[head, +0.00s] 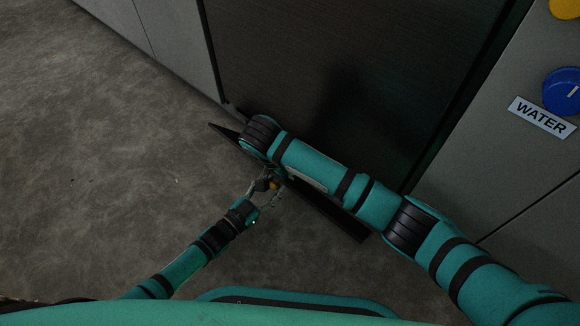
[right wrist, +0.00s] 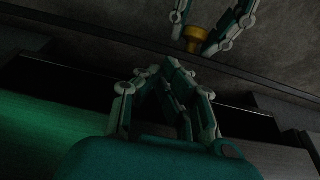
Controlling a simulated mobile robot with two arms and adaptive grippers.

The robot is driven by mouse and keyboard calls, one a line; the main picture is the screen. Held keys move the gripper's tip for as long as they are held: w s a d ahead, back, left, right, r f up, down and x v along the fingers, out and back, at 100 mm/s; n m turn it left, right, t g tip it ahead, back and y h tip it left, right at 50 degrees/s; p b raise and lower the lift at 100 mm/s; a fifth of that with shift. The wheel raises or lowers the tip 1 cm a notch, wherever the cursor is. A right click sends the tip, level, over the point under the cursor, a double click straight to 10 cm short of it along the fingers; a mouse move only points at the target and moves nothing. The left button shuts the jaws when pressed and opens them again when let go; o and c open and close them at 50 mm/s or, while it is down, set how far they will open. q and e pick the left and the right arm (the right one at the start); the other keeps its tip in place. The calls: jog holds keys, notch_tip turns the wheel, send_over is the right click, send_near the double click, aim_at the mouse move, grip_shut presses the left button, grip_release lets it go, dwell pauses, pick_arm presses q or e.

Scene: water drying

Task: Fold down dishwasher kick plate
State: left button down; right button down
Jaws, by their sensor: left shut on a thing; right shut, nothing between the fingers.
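The kick plate (head: 337,219) is a long black strip at the foot of the dark dishwasher front (head: 330,80). Its two ends show on either side of my right arm, and its middle is hidden. My left gripper (head: 270,184) is shut on a small yellow piece, at the floor-side edge of the strip. The yellow piece (right wrist: 197,36) also shows between the left fingers in the right wrist view. I cannot tell how it joins the strip. My right gripper (right wrist: 168,92) is shut and empty in the right wrist view, close to dark strips; in the head view my right arm hides it.
Grey cabinet panels (head: 175,35) stand left of the dishwasher. A pale panel on the right carries a blue knob (head: 562,92), a yellow knob (head: 566,8) and a WATER label (head: 541,117). The grey floor (head: 90,160) to the left is clear.

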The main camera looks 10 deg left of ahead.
pick_arm(q)
jog(key=c, duration=1.1)
grip_release()
jog(key=shift+d+f, duration=0.35)
pick_arm(e)
jog(key=shift+s+a+f, duration=0.2)
jog(key=shift+s+f, duration=0.1)
pick_arm(q)
jog(key=shift+o, duration=0.8)
jog(key=shift+r, duration=0.15)
pick_arm(e)
jog(key=shift+w+d, duration=0.1)
pick_arm(q)
jog(key=shift+w+a+r, duration=0.1)
jog(key=shift+r, duration=0.05)
